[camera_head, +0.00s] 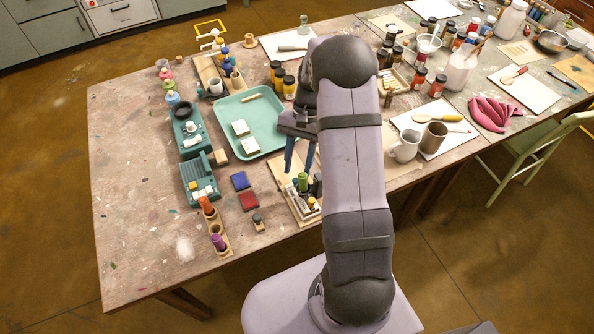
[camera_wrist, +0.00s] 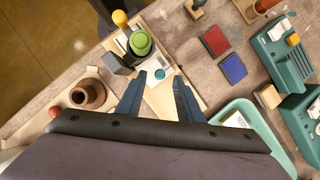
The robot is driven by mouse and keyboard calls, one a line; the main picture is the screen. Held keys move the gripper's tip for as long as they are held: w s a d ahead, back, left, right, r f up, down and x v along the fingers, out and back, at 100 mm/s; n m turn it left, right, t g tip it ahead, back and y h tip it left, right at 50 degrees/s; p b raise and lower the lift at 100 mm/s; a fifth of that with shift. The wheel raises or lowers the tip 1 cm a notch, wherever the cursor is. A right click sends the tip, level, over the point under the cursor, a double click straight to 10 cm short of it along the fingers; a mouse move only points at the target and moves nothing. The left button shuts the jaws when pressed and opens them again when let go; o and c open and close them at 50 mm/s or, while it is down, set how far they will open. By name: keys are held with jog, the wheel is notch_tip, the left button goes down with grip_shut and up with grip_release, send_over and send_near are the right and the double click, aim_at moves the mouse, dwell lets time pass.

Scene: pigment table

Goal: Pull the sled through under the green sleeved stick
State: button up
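The green sleeved stick (camera_head: 303,181) stands upright on a light wooden board (camera_head: 287,194) near the table's front edge. In the wrist view it shows from above as a round green top (camera_wrist: 141,43). A small pale piece with a teal dot (camera_wrist: 159,75) lies beside it on the board; I cannot tell for sure which part is the sled. My gripper (camera_wrist: 157,95) is open and empty, its blue fingers pointing down above the board, short of the green stick. In the head view the gripper (camera_head: 300,160) is just behind the stick, and my arm hides part of the board.
Close to the stick stand a grey block (camera_wrist: 117,63) and a yellow-topped peg (camera_wrist: 120,18). A red pad (camera_head: 249,201) and a blue pad (camera_head: 240,181) lie left of the board. A teal tray (camera_head: 271,140) lies behind. A brown mug (camera_head: 433,138) stands to the right.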

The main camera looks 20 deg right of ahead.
jog(key=shift+b+v, duration=0.4)
jog(key=shift+v, duration=2.2)
